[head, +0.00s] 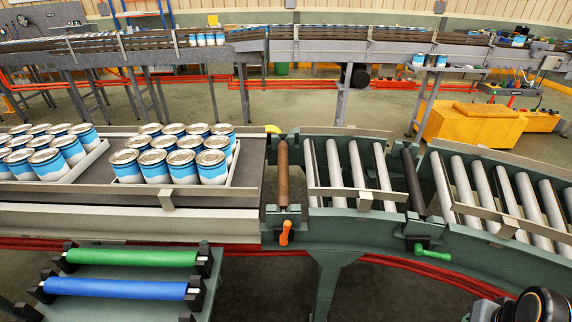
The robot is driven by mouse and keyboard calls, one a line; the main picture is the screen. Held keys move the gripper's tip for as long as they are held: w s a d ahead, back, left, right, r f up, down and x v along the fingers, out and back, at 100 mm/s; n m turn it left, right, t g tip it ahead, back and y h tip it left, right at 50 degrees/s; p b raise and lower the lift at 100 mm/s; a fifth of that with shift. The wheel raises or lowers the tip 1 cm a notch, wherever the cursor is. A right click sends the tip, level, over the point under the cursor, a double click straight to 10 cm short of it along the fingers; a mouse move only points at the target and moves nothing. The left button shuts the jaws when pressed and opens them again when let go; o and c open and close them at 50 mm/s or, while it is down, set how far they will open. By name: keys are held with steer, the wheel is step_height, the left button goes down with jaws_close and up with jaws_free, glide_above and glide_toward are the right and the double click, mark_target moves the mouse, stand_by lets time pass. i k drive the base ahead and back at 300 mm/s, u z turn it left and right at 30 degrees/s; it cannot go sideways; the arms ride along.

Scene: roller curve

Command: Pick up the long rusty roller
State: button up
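The long rusty roller (283,175) is brown and lies in the conveyor frame, between the end of the flat belt and the first grey rollers. Its length runs from the near rail to the far rail. An orange handle (285,232) sits on the near rail at its near end, and a small yellow part (272,129) is by its far end. My gripper is not in view; only a dark part of my arm shows in the bottom right corner, well away from the rusty roller.
Trays of blue and white cans (170,165) stand on the belt to the left. A dark roller (412,180) with a green handle (432,252) sits further right among grey rollers (335,172). A green roller (130,258) and a blue roller (115,288) rest on a rack, front left.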

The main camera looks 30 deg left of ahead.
mark_target(284, 201)
steer(key=u, duration=0.55)
steer(key=i, duration=0.9)
steer(key=u, duration=1.15)
steer(key=i, duration=0.25)
steer(key=u, duration=0.2)
